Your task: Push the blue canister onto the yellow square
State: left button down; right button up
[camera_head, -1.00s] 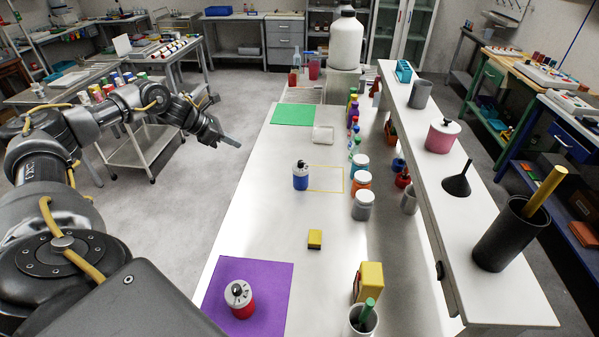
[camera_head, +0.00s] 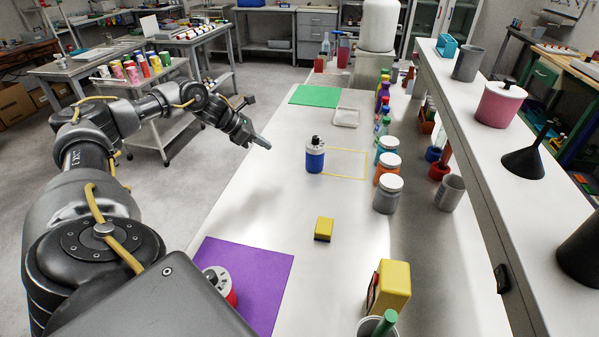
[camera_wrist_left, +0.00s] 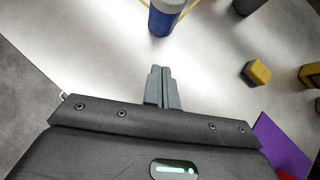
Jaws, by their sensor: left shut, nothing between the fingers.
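The blue canister (camera_head: 315,158) with a white upper part and a black cap stands upright on the white bench. The yellow square (camera_head: 346,164) is a thin outline on the bench just to its right; the canister stands at its left edge. In the left wrist view, the canister (camera_wrist_left: 163,18) is straight ahead of the fingers, with a gap between. A bit of yellow line shows beside it there. My left gripper (camera_head: 264,143) is shut and empty, left of the canister near the bench's left edge; its closed fingers also show in the left wrist view (camera_wrist_left: 161,75). My right gripper is out of view.
Grey, orange and blue jars (camera_head: 388,194) stand right of the square. A yellow block (camera_head: 324,228) lies nearer. A purple mat (camera_head: 262,275) holds a red canister (camera_head: 219,279). A green mat (camera_head: 315,96) and white tray (camera_head: 346,117) lie beyond. A raised shelf (camera_head: 470,130) runs along the right.

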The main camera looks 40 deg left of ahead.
aim_at(315, 156)
pick_arm(q)
jog(key=shift+f, duration=0.8)
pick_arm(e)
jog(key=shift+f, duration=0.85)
pick_arm(q)
jog(key=shift+w, duration=0.1)
jog(key=p+x, duration=0.1)
jog(key=x, duration=0.8)
jog(key=shift+w+d+f, duration=0.2)
jog(key=shift+f, duration=0.1)
jog(key=shift+w+d+p, duration=0.3)
jog(key=shift+w, duration=0.25)
jog(key=shift+w+d+p, duration=0.25)
jog(key=shift+w+d, duration=0.05)
jog(key=shift+w, duration=0.25)
jog(key=shift+w+d, duration=0.35)
jog(key=shift+w, duration=0.15)
jog(key=shift+w+f, duration=0.1)
jog(key=shift+w, duration=0.05)
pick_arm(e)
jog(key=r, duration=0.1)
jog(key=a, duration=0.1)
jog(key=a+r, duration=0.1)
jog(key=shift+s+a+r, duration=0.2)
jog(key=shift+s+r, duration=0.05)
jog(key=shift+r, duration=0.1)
